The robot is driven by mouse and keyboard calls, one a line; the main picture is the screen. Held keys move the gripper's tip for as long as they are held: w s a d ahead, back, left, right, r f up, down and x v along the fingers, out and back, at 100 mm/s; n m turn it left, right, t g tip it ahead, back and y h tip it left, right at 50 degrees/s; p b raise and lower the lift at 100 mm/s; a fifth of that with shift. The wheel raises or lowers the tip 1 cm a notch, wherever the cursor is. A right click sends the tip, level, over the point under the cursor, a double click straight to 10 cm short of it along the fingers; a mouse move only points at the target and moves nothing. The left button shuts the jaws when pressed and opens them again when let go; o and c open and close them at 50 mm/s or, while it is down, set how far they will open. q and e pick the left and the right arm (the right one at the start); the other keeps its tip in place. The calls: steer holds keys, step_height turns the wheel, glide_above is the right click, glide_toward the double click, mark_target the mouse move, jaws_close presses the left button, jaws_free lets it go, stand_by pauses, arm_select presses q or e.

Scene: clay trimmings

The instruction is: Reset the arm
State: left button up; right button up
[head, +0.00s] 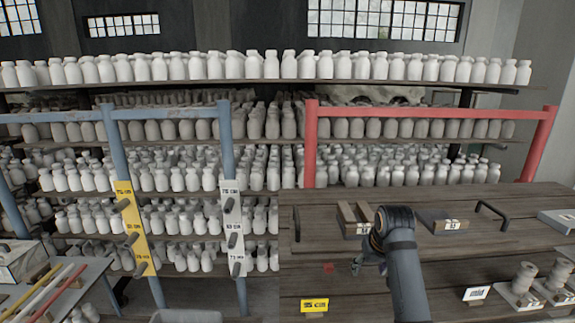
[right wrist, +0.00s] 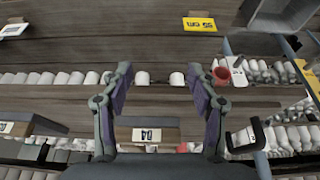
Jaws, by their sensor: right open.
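My right arm (head: 405,275) comes up from the bottom of the head view over the wooden table. Its gripper (head: 368,262) is small there and partly hidden by the wrist. In the right wrist view the gripper (right wrist: 160,78) shows two purple-padded fingers spread wide apart, with nothing held between them. My left gripper is in neither view.
A dark tray with wooden blocks (head: 354,217) lies just behind the right gripper. Another dark tray (head: 440,221) lies farther right. A yellow sign (head: 314,306), white card (head: 477,294) and spools (head: 524,277) are nearer. A red frame (head: 310,150) stands behind.

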steer(key=s+d+f, duration=0.2)
steer(key=s+f, duration=1.1)
steer(key=s+f+n, duration=0.1)
steer(key=s+f, duration=0.1)
steer(key=s, duration=0.7)
steer(key=s+f, duration=0.2)
steer(key=s, duration=0.7)
steer(key=s+d+f+g+b, duration=0.15)
steer(key=f+b, duration=0.25)
steer(key=f, duration=1.5)
steer(key=s+d+f+g+b, duration=0.15)
steer(key=f+b, duration=0.25)
steer(key=f, duration=1.4)
arm_select(q)
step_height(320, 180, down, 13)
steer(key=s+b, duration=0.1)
steer(key=b, duration=0.4)
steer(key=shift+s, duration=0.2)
arm_select(e)
steer(key=s+f, duration=1.8)
steer(key=shift+d+f+m+h, duration=0.3)
steer(key=shift+d+f, duration=0.1)
